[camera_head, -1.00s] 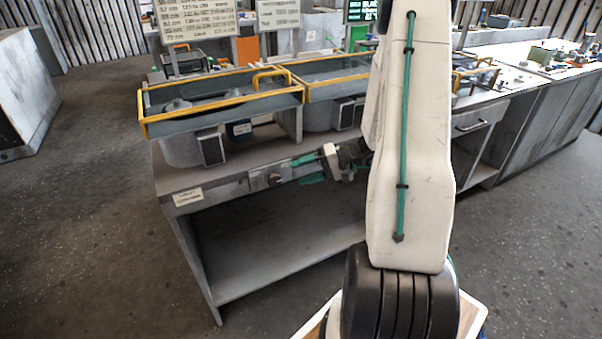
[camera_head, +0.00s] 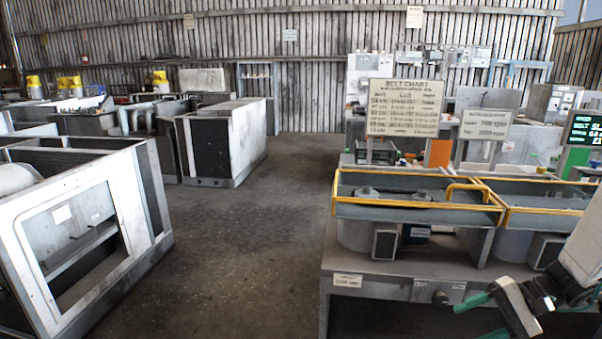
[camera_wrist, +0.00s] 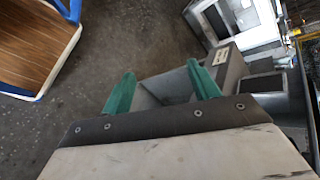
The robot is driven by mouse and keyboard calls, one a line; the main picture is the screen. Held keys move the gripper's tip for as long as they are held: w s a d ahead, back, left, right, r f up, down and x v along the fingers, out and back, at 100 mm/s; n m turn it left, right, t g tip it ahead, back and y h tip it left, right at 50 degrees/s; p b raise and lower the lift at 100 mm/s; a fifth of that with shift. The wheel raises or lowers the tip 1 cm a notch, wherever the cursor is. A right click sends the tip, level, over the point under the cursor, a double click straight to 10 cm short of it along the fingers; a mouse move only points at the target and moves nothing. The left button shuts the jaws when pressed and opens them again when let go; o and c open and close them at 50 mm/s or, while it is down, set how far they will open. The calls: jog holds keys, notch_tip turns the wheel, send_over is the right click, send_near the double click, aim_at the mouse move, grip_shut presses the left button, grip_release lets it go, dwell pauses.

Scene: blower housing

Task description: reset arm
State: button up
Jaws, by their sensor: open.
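My gripper (camera_head: 484,318) is at the lower right of the head view, in front of the grey workbench. Its green fingers point left, and the lower one is partly cut off by the picture's edge. In the wrist view my gripper (camera_wrist: 163,92) shows two green fingers spread apart with nothing between them. Part of my white arm shows at the right edge of the head view.
The grey workbench (camera_head: 345,281) carries yellow-railed blower housings (camera_head: 415,212). A belt chart sign (camera_head: 404,107) stands behind them. A white-framed cabinet (camera_head: 75,230) is at the left. The dark floor (camera_head: 240,240) between is clear. A wood-topped, blue-edged thing (camera_wrist: 30,45) shows in the wrist view.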

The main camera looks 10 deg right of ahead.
jog(key=s+a+r+n+h, duration=0.4)
jog(key=s+a+r+h, duration=0.1)
jog(key=s+a+r, duration=0.2)
jog(key=s+a+r+n+g+h, duration=0.1)
jog(key=s+a+r+n+h, duration=0.3)
jog(key=r, duration=0.8)
jog(key=s+a+h, duration=0.2)
jog(key=s+a, duration=0.1)
jog(key=a, duration=0.1)
jog(key=shift+s+a, duration=0.4)
